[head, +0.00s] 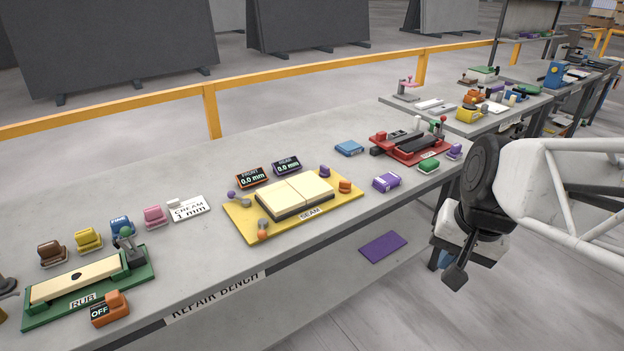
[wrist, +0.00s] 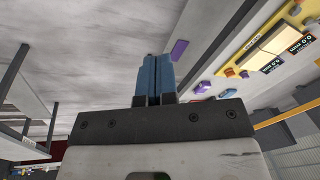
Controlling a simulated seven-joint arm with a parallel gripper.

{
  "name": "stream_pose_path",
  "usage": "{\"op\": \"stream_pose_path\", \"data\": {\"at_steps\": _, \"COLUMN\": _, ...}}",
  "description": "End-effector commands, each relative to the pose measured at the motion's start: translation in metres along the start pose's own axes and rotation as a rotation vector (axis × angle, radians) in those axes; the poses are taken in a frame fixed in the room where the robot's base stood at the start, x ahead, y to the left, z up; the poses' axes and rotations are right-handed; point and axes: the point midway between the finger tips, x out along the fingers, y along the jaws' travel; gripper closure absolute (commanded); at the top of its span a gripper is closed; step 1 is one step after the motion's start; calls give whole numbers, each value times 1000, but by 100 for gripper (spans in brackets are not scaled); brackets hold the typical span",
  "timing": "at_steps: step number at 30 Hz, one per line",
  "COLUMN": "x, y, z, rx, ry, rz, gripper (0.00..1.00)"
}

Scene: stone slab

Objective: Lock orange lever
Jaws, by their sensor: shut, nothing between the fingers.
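The yellow SEAM board (head: 290,222) lies on the repair bench and carries two cream slab pieces (head: 295,196) side by side. At its front left corner is a small grey lever with an orange knob (head: 263,235). A similar lever with a purple knob (head: 233,195) is at the back left corner. An orange block (head: 344,186) and a purple block (head: 325,171) sit at the board's right end. My gripper, with blue fingers (wrist: 152,78), is shut and empty. It is off the bench's front edge, right of the board; its fingers are mostly hidden in the head view.
Front and rear displays (head: 253,178) read 0.0 mm. A green RUB fixture (head: 40,314) stands at the left, a red fixture (head: 412,153) at the back right. A purple case (head: 386,182) lies right of the board. Bench surface in front of the board is clear.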

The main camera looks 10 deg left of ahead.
Motion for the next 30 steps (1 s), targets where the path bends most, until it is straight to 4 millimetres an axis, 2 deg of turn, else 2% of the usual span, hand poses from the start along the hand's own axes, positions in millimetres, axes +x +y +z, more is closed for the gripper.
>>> {"op": "stream_pose_path", "data": {"at_steps": 17, "x": 45, "y": -89, "z": -69, "rx": 337, "ry": -167, "rz": -130, "gripper": 100}}
{"op": "stream_pose_path", "data": {"at_steps": 30, "x": 94, "y": -160, "z": -113, "rx": 606, "ry": -313, "rz": -182, "gripper": 100}}
